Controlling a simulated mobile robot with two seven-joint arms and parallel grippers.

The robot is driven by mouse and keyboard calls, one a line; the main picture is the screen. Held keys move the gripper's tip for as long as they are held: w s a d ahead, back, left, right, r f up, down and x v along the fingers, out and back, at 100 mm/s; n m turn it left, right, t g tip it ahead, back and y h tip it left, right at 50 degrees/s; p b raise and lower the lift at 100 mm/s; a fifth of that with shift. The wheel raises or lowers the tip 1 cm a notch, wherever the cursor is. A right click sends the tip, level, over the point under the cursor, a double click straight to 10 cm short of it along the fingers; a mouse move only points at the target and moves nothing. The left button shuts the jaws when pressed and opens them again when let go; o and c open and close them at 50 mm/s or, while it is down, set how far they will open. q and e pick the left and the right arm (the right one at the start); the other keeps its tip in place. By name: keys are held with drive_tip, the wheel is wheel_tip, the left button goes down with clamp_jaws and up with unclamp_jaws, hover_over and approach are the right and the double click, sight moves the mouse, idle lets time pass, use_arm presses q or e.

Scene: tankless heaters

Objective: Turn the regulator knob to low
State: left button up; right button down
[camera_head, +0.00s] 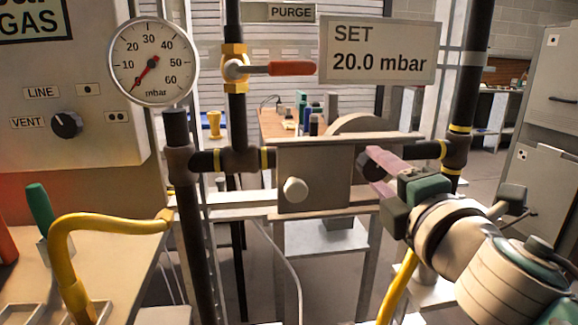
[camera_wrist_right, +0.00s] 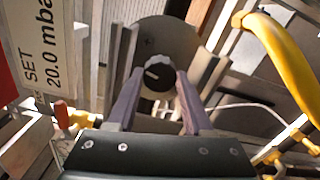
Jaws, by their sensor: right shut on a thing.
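The regulator knob (camera_wrist_right: 158,73) is dark and round with a white mark on its face, on a grey round regulator body (camera_wrist_right: 170,38) in the right wrist view. A small plus-like mark shows on the body above the knob. In the head view the knob (camera_head: 368,166) is partly hidden by the fingers. My right gripper (camera_head: 374,168) reaches in from the right with its purple fingers closed around the knob; the fingertips (camera_wrist_right: 158,88) flank it in the wrist view. My left gripper is out of view.
A pressure gauge (camera_head: 152,62) has its red needle near the scale's low end. A sign (camera_head: 379,52) reads SET 20.0 mbar. A red-handled valve (camera_head: 290,68) sits on the upper pipe. A VENT/LINE selector (camera_head: 67,124) is at left. Yellow hose (camera_head: 100,226) crosses lower left.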

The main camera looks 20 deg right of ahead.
drive_tip(key=shift+n, duration=0.9)
drive_tip(key=c, duration=0.6)
unclamp_jaws()
drive_tip(key=shift+s, duration=0.1)
drive_tip(key=b+v, duration=0.1)
drive_tip(key=v, duration=0.8)
drive_tip(key=shift+s+a, duration=0.2)
drive_tip(key=shift+s, duration=0.15)
